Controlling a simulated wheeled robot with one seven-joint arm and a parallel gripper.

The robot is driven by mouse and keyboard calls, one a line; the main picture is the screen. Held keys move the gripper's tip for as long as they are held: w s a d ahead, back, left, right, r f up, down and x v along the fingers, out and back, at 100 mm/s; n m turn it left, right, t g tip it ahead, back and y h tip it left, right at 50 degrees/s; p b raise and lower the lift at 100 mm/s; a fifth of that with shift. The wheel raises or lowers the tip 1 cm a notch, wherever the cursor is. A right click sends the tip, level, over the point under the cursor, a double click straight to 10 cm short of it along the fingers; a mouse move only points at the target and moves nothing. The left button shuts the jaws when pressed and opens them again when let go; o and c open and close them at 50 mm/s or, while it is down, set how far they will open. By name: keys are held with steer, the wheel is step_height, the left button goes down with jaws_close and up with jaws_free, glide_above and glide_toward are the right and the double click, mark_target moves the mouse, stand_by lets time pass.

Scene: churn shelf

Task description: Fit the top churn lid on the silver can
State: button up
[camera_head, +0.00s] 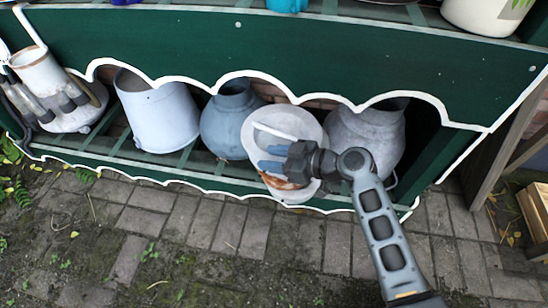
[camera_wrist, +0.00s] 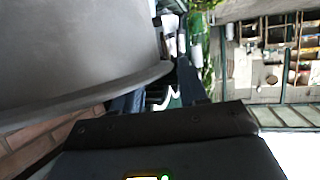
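A pale, round lid-like disc (camera_head: 308,124) with a light bar-shaped handle (camera_head: 275,131) is at the middle of the lower shelf in the head view. Its lower part is rusty brown. My gripper (camera_head: 271,158) is in front of it, its blue fingers overlapping its face; contact is unclear. In the wrist view a large grey rounded surface with a rim (camera_wrist: 80,50) fills the upper left and partly hides one finger. A gap shows between the fingers (camera_wrist: 158,92). A blue-grey can (camera_head: 228,125) stands left of the disc and a grey can (camera_head: 370,138) right; which is the silver can is unclear.
A pale bucket (camera_head: 160,115) and a milking unit (camera_head: 45,85) stand farther left. The green scalloped board (camera_head: 180,45) hangs low over the cans. A wooden crate (camera_head: 537,210) is at the right. The brick paving (camera_head: 190,225) in front is clear.

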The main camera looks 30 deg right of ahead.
steer(key=o, duration=0.3)
steer(key=shift+f, duration=0.15)
steer(key=shift+o, duration=0.2)
steer(key=shift+s, duration=0.1)
steer(key=p+v, duration=0.1)
steer(key=v, duration=0.6)
steer(key=shift+s+d+r+p, duration=0.2)
steer(key=shift+r+p, duration=0.15)
steer(key=shift+p, duration=0.05)
